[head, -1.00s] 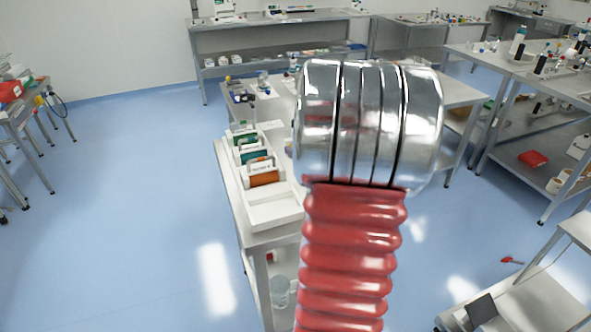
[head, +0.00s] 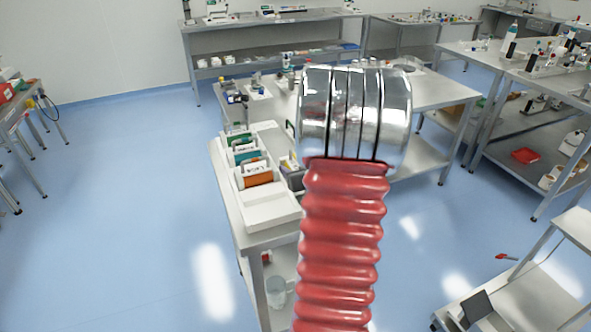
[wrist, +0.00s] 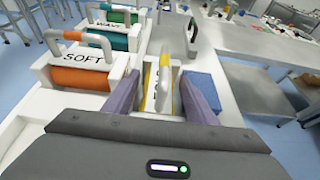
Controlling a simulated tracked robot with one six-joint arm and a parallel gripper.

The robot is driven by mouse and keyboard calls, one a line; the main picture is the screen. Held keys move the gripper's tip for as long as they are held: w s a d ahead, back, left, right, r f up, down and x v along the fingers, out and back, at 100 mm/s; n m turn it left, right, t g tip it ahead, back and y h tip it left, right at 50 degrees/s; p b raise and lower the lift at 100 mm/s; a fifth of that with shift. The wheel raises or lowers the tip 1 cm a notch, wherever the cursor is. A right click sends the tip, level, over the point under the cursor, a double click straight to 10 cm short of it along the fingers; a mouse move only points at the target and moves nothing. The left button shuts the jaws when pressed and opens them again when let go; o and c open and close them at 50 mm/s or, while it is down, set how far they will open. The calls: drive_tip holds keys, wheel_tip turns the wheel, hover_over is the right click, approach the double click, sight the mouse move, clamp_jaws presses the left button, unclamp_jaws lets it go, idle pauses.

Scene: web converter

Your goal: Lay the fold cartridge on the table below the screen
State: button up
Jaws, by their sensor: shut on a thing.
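In the wrist view, my gripper (wrist: 160,88) has its two purple fingers closed around a white cartridge with a yellow roll (wrist: 148,80), which I take to be the fold cartridge; its lettering is mostly hidden. It is just right of the white rack (wrist: 112,116). In the head view, my red and silver arm hides most of the gripper; a small part of the held cartridge may show beside the rack. I cannot make out a screen in either view.
The rack holds an orange SOFT cartridge (wrist: 80,76), a teal WAVE cartridge (wrist: 120,38) and a green one (head: 240,141). The rack's near end (head: 268,208) is empty. A blue block (wrist: 204,88) lies right of the gripper. Small items (head: 240,97) stand on the table behind.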

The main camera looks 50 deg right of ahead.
drive_tip(key=shift+f, duration=0.2)
drive_tip(key=o, duration=1.1)
drive_tip(key=shift+o, duration=0.2)
drive_tip(key=shift+r, duration=0.15)
drive_tip(key=shift+s+a+r, duration=0.1)
drive_tip(key=shift+s+a, duration=0.05)
drive_tip(key=shift+s, duration=0.1)
drive_tip(key=v, duration=1.1)
drive_tip(key=shift+s, duration=0.2)
